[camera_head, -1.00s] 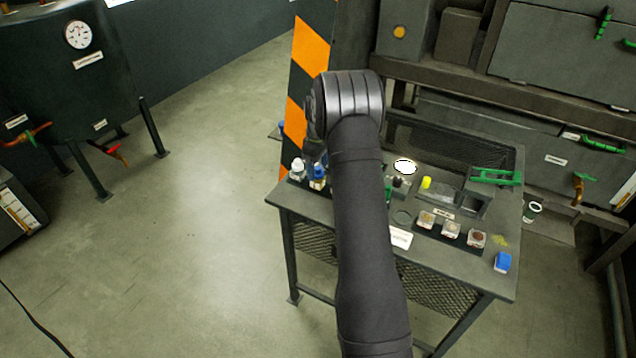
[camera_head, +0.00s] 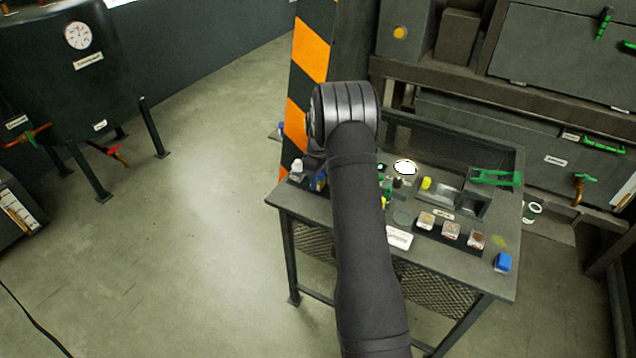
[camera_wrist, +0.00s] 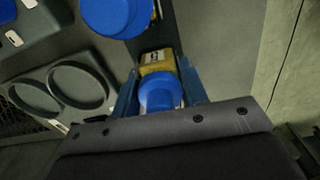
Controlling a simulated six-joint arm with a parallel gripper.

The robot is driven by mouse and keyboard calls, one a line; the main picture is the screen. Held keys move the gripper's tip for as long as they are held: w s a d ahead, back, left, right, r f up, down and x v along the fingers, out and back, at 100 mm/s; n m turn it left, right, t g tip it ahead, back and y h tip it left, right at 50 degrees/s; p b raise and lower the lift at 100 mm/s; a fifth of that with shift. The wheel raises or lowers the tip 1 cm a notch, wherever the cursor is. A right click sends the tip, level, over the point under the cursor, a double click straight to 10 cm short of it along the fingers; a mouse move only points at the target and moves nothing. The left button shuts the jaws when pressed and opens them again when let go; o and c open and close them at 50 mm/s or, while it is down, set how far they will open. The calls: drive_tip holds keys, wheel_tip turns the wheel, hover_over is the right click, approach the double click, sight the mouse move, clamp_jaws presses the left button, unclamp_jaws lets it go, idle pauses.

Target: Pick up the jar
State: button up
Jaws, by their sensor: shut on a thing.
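In the wrist view, a small jar (camera_wrist: 162,92) with a round blue lid and a yellow body with a pale label sits between the blue fingers of my gripper (camera_wrist: 158,84). The fingers are shut on it, one on each side. A second blue-lidded jar (camera_wrist: 113,14) is just beyond it at the top of the view. In the head view my forearm and wrist hide most of the gripper and the held jar. I cannot tell whether the held jar still touches the table.
A holder with two round rings (camera_wrist: 80,86) lies left of my gripper. Open floor lies left of the table.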

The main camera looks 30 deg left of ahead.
wheel_tip(320, 180, up, 8)
drive_tip(key=shift+r, duration=0.15)
drive_tip(key=shift+w+d+r, duration=0.4)
drive_tip(key=shift+w+r, duration=0.25)
drive_tip(key=shift+r, duration=0.15)
drive_tip(key=w+d+m, duration=0.1)
drive_tip(key=w+d, duration=0.3)
drive_tip(key=w, duration=0.1)
drive_tip(key=w+d+m, duration=0.2)
drive_tip(key=w+d, duration=0.3)
drive_tip(key=shift+w+d+r, duration=0.15)
drive_tip(key=shift+d+r, duration=0.05)
drive_tip(key=shift+d, duration=0.05)
drive_tip(key=w+d+m, duration=0.3)
drive_tip(key=w+d, duration=0.5)
drive_tip(key=d, duration=0.5)
drive_tip(key=shift+w+d+f, duration=0.1)
drive_tip(key=shift+d+f, duration=0.05)
drive_tip(key=shift+f, duration=0.95)
drive_tip(key=shift+w+d+f, duration=0.1)
drive_tip(key=shift+f, duration=1)
drive_tip(key=shift+f, duration=1.1)
